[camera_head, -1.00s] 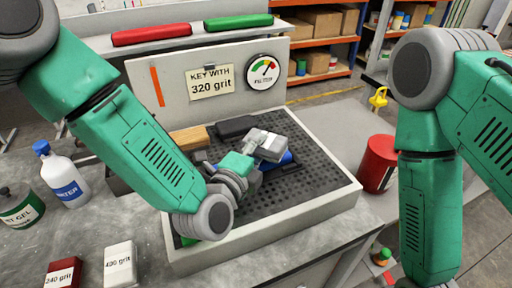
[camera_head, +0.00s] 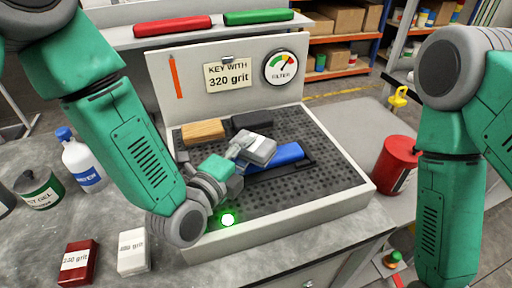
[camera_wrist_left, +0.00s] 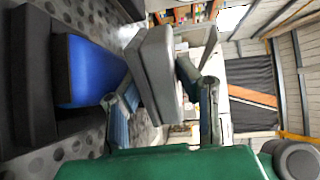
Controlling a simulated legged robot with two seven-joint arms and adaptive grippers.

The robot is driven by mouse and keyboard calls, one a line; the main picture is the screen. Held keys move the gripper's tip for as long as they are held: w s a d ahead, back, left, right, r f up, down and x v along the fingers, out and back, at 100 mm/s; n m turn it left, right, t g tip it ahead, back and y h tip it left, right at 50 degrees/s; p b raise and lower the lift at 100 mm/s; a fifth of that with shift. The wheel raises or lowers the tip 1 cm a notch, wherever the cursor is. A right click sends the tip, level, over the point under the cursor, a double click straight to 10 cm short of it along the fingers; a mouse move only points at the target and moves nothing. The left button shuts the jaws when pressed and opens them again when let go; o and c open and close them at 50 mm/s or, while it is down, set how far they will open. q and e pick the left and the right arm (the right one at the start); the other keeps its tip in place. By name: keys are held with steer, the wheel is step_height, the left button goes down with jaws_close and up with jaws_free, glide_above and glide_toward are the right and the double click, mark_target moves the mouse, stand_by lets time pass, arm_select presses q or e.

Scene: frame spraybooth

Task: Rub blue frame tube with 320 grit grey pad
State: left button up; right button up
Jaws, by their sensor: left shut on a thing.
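The blue frame tube (camera_head: 287,154) lies in a dark holder on the perforated booth floor; its left part is hidden behind the pad and gripper in the head view. It also shows in the left wrist view (camera_wrist_left: 88,72). My left gripper (camera_head: 238,157) is shut on the grey pad (camera_head: 262,149), which also shows between the fingers in the left wrist view (camera_wrist_left: 155,75). The pad is at the tube's left part; in the wrist view a gap shows between them. My right gripper is out of view.
The booth's pale rim (camera_head: 300,222) surrounds the floor, with a green light (camera_head: 228,220) at the front. A wooden block (camera_head: 203,131) and a dark block (camera_head: 252,121) lie behind. Red (camera_head: 77,262) and white (camera_head: 133,252) grit pads, a bottle (camera_head: 82,160) and a red can (camera_head: 396,165) stand outside.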

arm_select(q)
steer(key=shift+a+f, duration=0.25)
steer(key=shift+a, duration=0.1)
steer(key=shift+r+p, duration=0.25)
steer(key=shift+p, duration=0.05)
step_height(320, 180, up, 5)
steer(key=p, duration=0.4)
steer(key=shift+a+r, duration=0.15)
steer(key=shift+r, duration=0.25)
steer(key=shift+d+f, duration=0.1)
steer(key=shift+d, duration=0.3)
steer(key=shift+w, duration=0.1)
steer(key=shift+a+r+p, duration=0.15)
steer(key=shift+r+p, duration=0.3)
steer(key=shift+r, duration=0.15)
steer(key=shift+a+r+p, duration=0.15)
steer(key=shift+r+p, duration=0.25)
steer(key=shift+r, duration=0.15)
steer(key=shift+r+p, duration=0.3)
steer(key=shift+r, duration=0.2)
steer(key=shift+d+f, duration=0.1)
